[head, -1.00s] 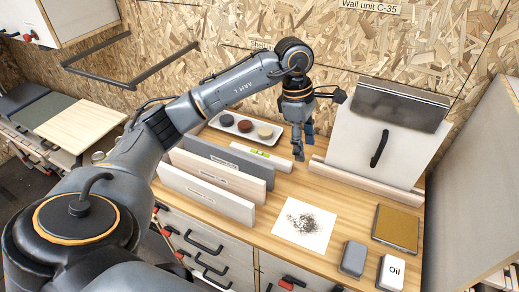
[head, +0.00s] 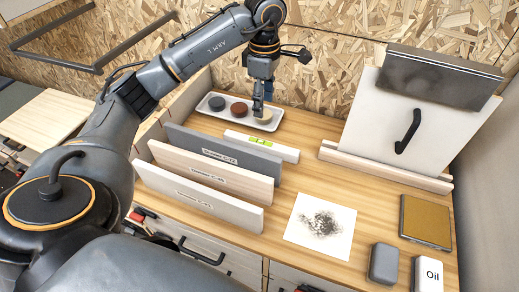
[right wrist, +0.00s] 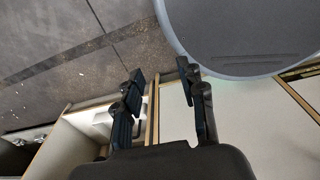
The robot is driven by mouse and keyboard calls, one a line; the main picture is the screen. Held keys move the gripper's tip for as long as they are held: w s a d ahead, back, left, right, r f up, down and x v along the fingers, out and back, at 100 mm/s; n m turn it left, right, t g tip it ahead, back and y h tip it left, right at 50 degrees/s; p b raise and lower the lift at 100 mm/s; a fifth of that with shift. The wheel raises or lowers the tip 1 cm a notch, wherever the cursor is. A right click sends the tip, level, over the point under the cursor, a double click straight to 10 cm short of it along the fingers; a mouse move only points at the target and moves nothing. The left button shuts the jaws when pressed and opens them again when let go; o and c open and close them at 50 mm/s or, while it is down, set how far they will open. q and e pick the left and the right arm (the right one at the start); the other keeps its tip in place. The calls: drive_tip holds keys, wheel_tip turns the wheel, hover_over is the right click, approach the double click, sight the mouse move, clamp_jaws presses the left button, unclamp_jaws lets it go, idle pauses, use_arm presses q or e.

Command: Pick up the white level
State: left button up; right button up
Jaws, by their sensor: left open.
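My left gripper (head: 262,108) points down above and behind the level, over the right end of the tray. It is open and looks empty, with its fingers seen nearly edge-on. My right gripper (right wrist: 160,100) shows in the right wrist view, its two fingers apart with nothing between them.
A white tray (head: 206,111) with several round pads stands behind the level. Upright boards, one grey (head: 223,153), stand in front of it. The worktop right of the level is clear.

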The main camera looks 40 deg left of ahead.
use_arm(q)
wheel_tip(320, 180, down, 3)
drive_tip(key=b, duration=0.2)
drive_tip(key=p, duration=0.2)
hover_over(261, 142)
wheel_tip(261, 142, down, 8)
drive_tip(key=shift+d, duration=0.15)
drive_tip(key=shift+f+p, duration=0.4)
drive_tip(key=shift+f, duration=0.05)
drive_tip(key=f+p, duration=0.2)
drive_tip(key=f, duration=0.2)
drive_tip(key=shift+a+f, duration=0.2)
drive_tip(key=shift+f, duration=0.2)
drive_tip(key=c, duration=1)
clamp_jaws()
use_arm(e)
drive_tip(key=shift+w+a+r, duration=0.2)
drive_tip(key=shift+a+r, duration=0.6)
drive_tip(key=shift+r, duration=0.15)
